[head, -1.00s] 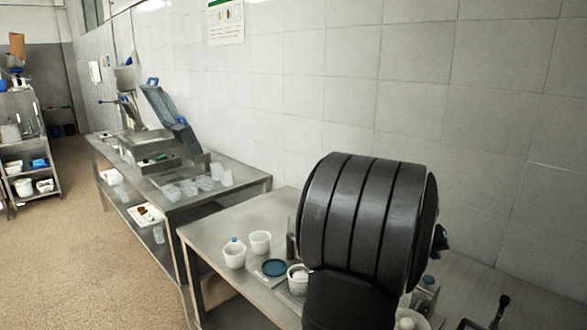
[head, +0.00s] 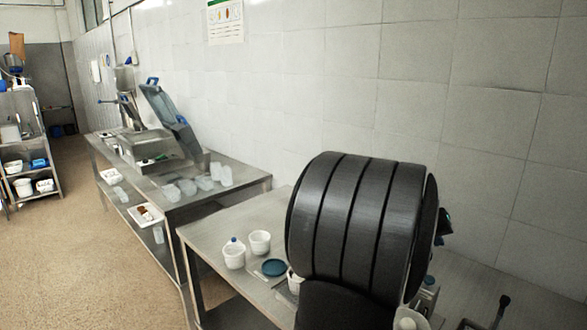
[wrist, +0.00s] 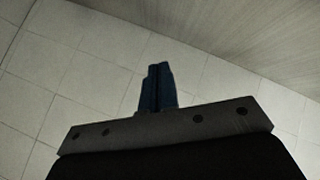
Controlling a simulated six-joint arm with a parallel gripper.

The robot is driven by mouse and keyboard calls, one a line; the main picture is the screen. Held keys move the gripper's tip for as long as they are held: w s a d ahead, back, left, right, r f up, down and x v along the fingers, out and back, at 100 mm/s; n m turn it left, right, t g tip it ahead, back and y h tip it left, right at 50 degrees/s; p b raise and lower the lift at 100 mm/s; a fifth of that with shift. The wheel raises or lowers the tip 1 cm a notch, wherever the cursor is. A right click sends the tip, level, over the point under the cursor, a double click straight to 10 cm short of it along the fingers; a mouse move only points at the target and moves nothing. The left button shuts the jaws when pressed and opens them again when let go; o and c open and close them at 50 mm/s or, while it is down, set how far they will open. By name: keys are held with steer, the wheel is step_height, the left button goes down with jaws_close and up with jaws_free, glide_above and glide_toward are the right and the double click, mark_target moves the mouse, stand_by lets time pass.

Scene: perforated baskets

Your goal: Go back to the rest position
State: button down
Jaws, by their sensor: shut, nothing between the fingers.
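My gripper (wrist: 158,84) shows in the wrist view as two blue fingers side by side, closed together with nothing between them. Pale wall tiles fill the view behind it. In the head view my large black arm link covers the right middle of the near steel table (head: 222,222), and my gripper is mostly hidden behind it.
A second steel table (head: 235,190) holds clear containers (head: 188,187) and a machine with a raised blue-edged lid (head: 170,115). The tiled wall (head: 480,110) stands close behind.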

step_height(320, 180, down, 6)
steer(key=shift+r, duration=0.15)
